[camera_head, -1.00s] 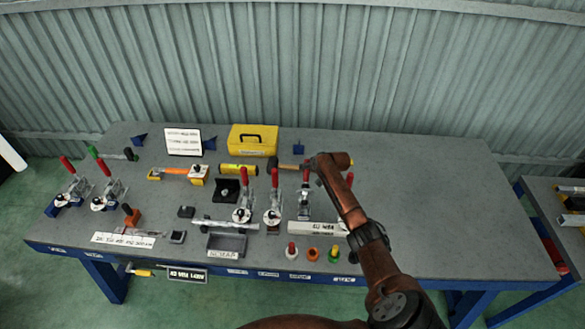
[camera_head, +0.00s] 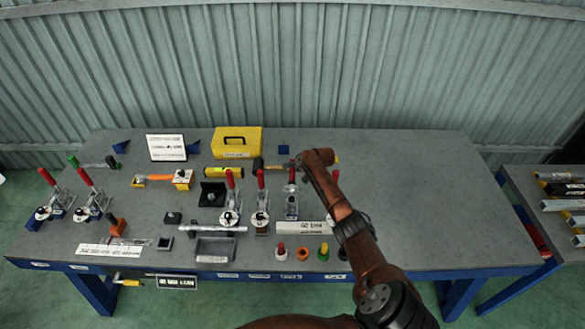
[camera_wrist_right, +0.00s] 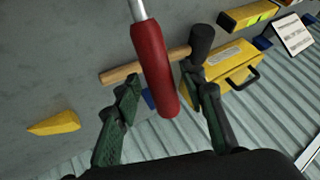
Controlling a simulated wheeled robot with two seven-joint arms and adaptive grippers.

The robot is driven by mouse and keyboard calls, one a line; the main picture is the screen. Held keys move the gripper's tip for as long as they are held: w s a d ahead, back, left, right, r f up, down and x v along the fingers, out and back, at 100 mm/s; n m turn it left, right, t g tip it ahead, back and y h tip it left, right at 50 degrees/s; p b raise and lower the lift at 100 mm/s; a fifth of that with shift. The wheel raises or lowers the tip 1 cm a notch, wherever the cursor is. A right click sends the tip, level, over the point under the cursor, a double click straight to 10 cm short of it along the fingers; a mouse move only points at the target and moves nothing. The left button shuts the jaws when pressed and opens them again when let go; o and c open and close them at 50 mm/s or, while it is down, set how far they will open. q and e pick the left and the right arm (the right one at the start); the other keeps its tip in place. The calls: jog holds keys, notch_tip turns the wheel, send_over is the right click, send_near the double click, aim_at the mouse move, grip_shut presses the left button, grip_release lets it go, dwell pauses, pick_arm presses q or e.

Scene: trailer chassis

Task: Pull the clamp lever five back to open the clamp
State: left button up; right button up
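A row of toggle clamps with red levers stands on the workbench. The fifth lever from the left (camera_head: 292,174) stands roughly upright, partly hidden behind my right gripper (camera_head: 294,163). In the right wrist view the red lever handle (camera_wrist_right: 153,70) lies between the two spread dark fingers of my right gripper (camera_wrist_right: 163,82). The fingers are open, with visible gaps to the handle on both sides. The clamp's base is out of the wrist view. My left gripper is not in view.
Other red-levered clamps (camera_head: 261,180) stand close on the left. A hammer (camera_wrist_right: 150,66) lies behind the lever, near a yellow toolbox (camera_head: 237,142). Another red lever (camera_head: 335,175) shows just right of my wrist. The right part of the bench (camera_head: 430,200) is clear.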

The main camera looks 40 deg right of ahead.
jog(key=v, duration=1.2)
jog(key=shift+s, duration=0.1)
dwell(0.4)
